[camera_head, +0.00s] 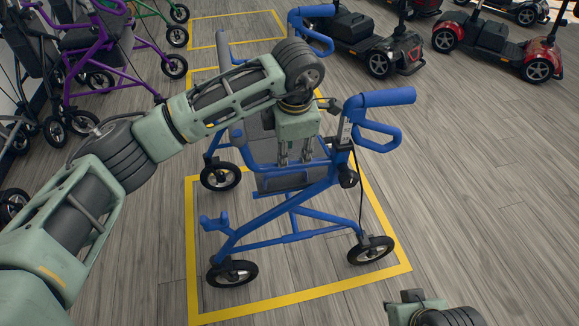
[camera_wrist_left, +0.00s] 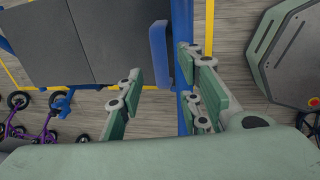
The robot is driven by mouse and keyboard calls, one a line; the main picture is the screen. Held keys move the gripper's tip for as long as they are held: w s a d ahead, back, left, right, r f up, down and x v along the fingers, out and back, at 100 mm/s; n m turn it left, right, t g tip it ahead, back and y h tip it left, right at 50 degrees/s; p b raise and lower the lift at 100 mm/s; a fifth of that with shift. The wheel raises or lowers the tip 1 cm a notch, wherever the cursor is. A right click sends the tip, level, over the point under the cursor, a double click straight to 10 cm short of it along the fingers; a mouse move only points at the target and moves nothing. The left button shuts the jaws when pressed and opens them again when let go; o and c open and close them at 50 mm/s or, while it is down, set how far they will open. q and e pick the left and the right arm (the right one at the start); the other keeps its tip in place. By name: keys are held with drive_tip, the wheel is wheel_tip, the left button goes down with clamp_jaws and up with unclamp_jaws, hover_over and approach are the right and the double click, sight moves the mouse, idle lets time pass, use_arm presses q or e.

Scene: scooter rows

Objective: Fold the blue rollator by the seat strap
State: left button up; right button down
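The blue rollator (camera_head: 300,218) stands upright and unfolded on four wheels, inside a yellow floor outline. Its dark grey seat (camera_head: 257,128) is partly hidden behind my left arm; in the left wrist view the seat (camera_wrist_left: 100,40) lies flat at upper left. My left gripper (camera_head: 283,163) points down over the rollator, at the near side of the seat. In the left wrist view its fingers (camera_wrist_left: 165,95) are apart with nothing clamped. A short blue strip (camera_wrist_left: 158,52) shows just beyond them; I cannot tell whether it is the seat strap. My right gripper (camera_head: 405,298) is only partly visible at the bottom edge.
A purple rollator (camera_head: 120,55) and other walkers stand at upper left. A black scooter (camera_head: 372,42) and a red scooter (camera_head: 505,45) are parked behind. The wooden floor to the right (camera_head: 490,180) is clear.

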sight(288, 168)
use_arm(q)
drive_tip(key=shift+w+a+f+b, duration=0.1)
drive_tip(key=shift+w+f+b, duration=0.1)
drive_tip(key=shift+f, duration=1)
drive_tip(key=shift+w+a+f+b, duration=0.1)
drive_tip(key=shift+w+f+b, duration=0.1)
drive_tip(key=shift+f, duration=0.95)
drive_tip(key=shift+w+a+f+b, duration=0.1)
drive_tip(key=shift+w+f+b, duration=0.1)
drive_tip(key=shift+f, duration=1)
drive_tip(key=shift+c, duration=0.5)
clamp_jaws()
